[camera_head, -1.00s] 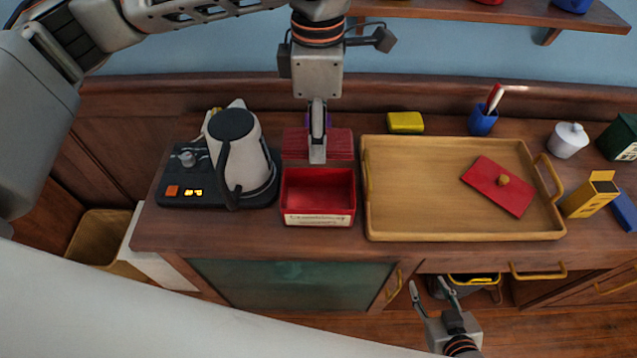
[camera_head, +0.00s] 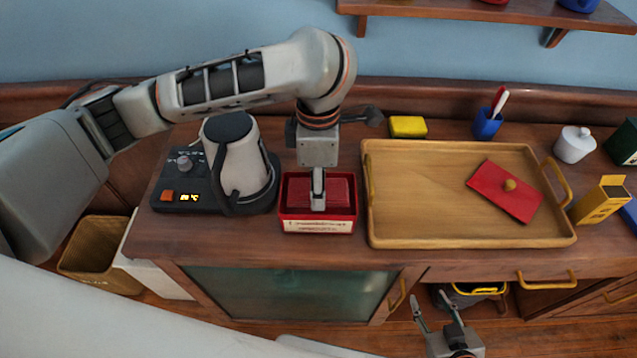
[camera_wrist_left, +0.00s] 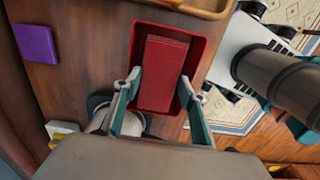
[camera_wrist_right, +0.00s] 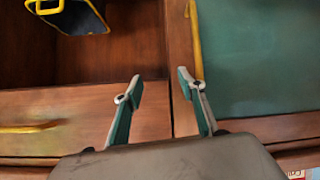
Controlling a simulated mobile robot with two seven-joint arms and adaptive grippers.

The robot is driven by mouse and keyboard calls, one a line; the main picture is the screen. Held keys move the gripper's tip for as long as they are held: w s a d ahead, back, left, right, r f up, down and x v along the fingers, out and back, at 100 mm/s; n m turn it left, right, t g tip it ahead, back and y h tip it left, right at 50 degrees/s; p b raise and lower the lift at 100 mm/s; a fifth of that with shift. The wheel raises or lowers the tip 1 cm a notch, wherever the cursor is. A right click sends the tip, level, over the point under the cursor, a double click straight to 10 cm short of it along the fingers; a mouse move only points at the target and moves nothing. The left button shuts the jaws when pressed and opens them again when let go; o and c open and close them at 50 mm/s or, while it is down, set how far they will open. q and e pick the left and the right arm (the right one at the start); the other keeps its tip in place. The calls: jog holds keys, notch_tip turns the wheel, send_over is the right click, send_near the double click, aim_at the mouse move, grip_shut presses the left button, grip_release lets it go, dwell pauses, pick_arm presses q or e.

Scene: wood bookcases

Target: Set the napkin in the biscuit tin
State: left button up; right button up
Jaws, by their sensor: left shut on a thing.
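The biscuit tin (camera_head: 319,226) is an open red box with a pale label on its front, standing on the cabinet top between the kettle and the tray. The napkin (camera_head: 338,190) is a dark red folded block. My left gripper (camera_head: 318,203) is shut on the napkin from above, and the napkin lies within the tin's outline. In the left wrist view the napkin (camera_wrist_left: 165,60) sits between the fingertips, inside the tin's rim (camera_wrist_left: 202,50); whether it touches the bottom is hidden. My right gripper (camera_head: 432,303) is open and empty, low in front of the cabinet.
A kettle (camera_head: 237,165) stands on a dark base left of the tin. A wooden tray (camera_head: 420,190) stands close on the right, with a red knobbed lid (camera_head: 490,182) in it. A yellow block (camera_head: 408,127) lies behind the tray. A purple block (camera_wrist_left: 37,43) shows in the left wrist view.

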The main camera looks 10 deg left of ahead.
pick_arm(q)
jog(key=shift+f, duration=0.3)
jog(key=shift+f, duration=0.25)
jog(key=o, duration=0.6)
jog(key=shift+o, duration=0.2)
jog(key=shift+r, duration=0.1)
notch_tip(320, 180, up, 13)
jog(key=p, duration=0.2)
